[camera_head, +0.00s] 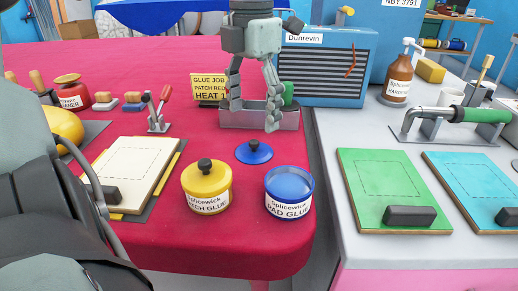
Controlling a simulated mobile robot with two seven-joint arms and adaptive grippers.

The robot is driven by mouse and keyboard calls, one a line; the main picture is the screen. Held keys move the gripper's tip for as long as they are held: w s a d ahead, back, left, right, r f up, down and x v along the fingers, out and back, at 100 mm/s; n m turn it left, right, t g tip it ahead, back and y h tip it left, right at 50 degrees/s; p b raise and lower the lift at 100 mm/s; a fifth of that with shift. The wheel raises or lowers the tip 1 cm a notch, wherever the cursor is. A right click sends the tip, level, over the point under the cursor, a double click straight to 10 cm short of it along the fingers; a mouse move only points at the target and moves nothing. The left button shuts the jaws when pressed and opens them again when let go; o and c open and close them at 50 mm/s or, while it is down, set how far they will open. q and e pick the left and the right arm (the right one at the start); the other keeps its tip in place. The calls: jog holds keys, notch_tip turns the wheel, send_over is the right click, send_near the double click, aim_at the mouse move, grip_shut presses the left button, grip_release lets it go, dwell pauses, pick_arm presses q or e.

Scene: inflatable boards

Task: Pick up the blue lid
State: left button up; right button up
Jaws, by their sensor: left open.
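The blue lid (254,153) lies flat on the red tabletop, with its dark round knob upward. The open blue pad glue pot (289,194) stands just in front of it to the right. The lid is off the pot and apart from it. My left gripper (253,120) points down behind the lid, its two fingers spread wide and nothing between them that I can see held. The fingers overlap a grey block with a green part behind them. My right gripper is not in view.
A yellow patch glue pot (206,186) with its lid on stands left of the blue pot. A cream board (133,170) lies further left. A yellow sign (208,88) stands behind. Green (387,188) and cyan (473,185) boards lie on the grey table at right.

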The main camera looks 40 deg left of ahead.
aim_at(253, 142)
pick_arm(q)
jog(key=f, duration=0.6)
jog(key=shift+w+a+f, duration=0.2)
jog(key=shift+w+f, duration=0.1)
jog(key=shift+f, duration=0.1)
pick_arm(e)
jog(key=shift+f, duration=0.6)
pick_arm(q)
jog(key=c, duration=0.4)
jog(key=shift+s+f, duration=0.1)
grip_shut()
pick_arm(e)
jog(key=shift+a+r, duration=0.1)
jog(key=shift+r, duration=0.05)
